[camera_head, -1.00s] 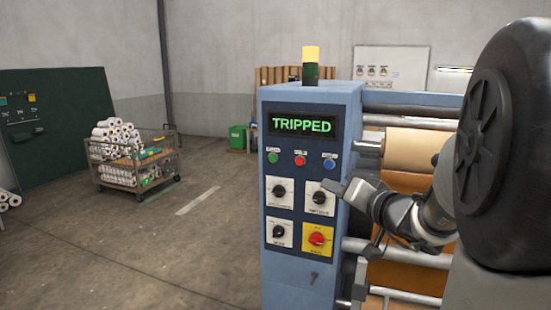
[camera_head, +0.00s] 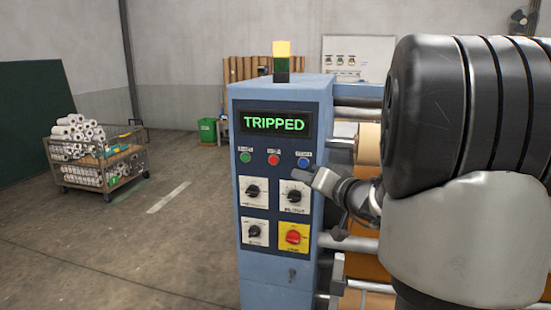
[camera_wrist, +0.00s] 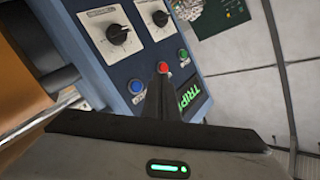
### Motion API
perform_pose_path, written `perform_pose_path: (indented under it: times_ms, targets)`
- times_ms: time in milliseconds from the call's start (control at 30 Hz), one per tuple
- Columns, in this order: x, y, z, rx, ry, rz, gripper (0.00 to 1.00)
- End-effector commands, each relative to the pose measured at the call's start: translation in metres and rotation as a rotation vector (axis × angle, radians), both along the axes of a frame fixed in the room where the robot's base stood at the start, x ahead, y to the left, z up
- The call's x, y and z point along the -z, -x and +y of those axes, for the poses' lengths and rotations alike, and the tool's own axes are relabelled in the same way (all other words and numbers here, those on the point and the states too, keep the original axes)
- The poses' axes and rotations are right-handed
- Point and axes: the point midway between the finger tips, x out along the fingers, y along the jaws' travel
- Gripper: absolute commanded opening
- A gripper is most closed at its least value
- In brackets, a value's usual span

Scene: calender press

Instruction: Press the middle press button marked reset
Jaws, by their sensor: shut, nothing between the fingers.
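The blue press panel (camera_head: 272,112) has a row of three buttons under a lit green "TRIPPED" display (camera_head: 275,124). The middle button (camera_head: 273,160) is red, with a green button (camera_head: 245,157) on its left and a blue button (camera_head: 303,162) on its right. Their labels are too small to read. My gripper (camera_head: 318,178) is shut and empty, just right of and below the blue button. In the wrist view the panel is upside down. There the shut fingertips (camera_wrist: 162,78) line up with the red button (camera_wrist: 163,67); I see no clear contact.
Below the buttons are three black knobs (camera_head: 254,191) and a red rotary switch on yellow (camera_head: 293,237). The press rollers (camera_head: 368,145) lie right of the panel, behind my arm. A cart of rolls (camera_head: 100,178) stands far left. The floor between is clear.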

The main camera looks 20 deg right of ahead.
Motion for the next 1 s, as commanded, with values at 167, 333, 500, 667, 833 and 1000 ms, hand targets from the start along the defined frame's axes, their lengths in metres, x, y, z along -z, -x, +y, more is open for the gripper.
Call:
perform_pose_path:
  times_ms: [167,333,500,667,833,1000]
  targets:
    - [0.001,-0.021,-0.014,0.0,-0.001,0.002,0.0]
    - [0.002,-0.034,-0.023,0.0,0.001,-0.002,0.0]
    - [0.001,-0.04,-0.027,-0.001,0.001,-0.001,0.0]
    - [0.0,-0.041,-0.028,0.0,0.001,0.0,0.0]
    - [0.0,-0.04,-0.027,0.0,0.0,0.0,0.0]
    - [0.0,-0.04,-0.027,0.0,0.0,0.0,0.0]
